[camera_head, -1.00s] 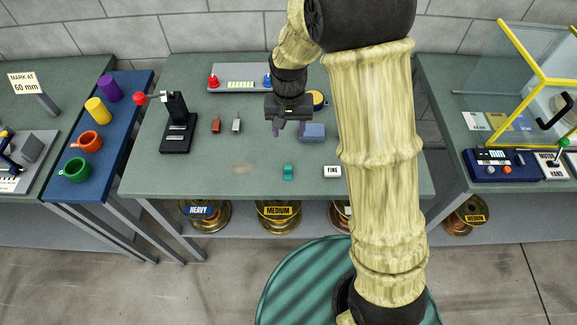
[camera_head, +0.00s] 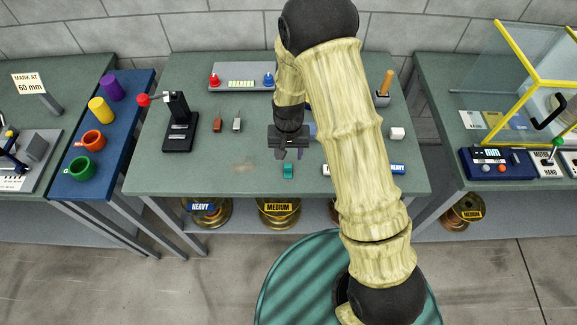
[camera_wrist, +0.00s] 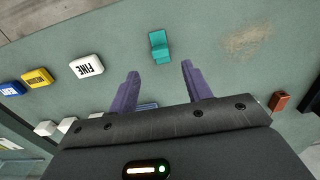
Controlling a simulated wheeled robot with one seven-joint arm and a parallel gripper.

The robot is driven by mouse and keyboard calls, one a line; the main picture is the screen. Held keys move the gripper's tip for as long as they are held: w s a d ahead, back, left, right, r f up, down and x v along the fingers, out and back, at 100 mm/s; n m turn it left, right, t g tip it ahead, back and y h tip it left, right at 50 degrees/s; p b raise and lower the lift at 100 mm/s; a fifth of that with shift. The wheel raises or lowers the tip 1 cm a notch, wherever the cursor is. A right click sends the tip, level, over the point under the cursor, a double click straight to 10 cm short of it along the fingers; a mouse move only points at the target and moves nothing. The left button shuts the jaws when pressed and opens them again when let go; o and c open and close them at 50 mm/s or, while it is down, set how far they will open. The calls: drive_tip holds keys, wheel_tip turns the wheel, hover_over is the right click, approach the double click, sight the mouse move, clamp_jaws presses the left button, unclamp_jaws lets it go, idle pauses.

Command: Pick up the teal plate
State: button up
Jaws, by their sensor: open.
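The teal plate (camera_head: 288,171) is a small teal piece lying on the green workbench (camera_head: 215,178), near its front edge. It also shows in the wrist view (camera_wrist: 159,47), beyond my fingertips and between their lines. My gripper (camera_head: 290,154) is above the bench, just behind the plate in the head view. In the wrist view its two purple fingers (camera_wrist: 160,78) are spread apart with nothing between them. The plate is apart from the fingers.
A white FINE block (camera_wrist: 86,65), a yellow block (camera_wrist: 38,78) and a blue-labelled block (camera_wrist: 9,88) lie beside the plate. A brown piece (camera_head: 217,124) and a grey piece (camera_head: 237,123) lie farther back. A black lever stand (camera_head: 179,125) is at left. Bench left of the plate is clear.

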sight(288, 166)
drive_tip(key=shift+f, duration=0.65)
drive_tip(key=shift+s+a+f+p, duration=0.15)
drive_tip(key=shift+f+p, duration=0.6)
drive_tip(key=shift+f, duration=0.55)
drive_tip(key=shift+s+d+f+p, duration=0.1)
drive_tip(key=shift+f+p, duration=0.6)
drive_tip(key=shift+f, duration=0.6)
drive_tip(key=shift+c, duration=0.2)
drive_tip(key=c, duration=1)
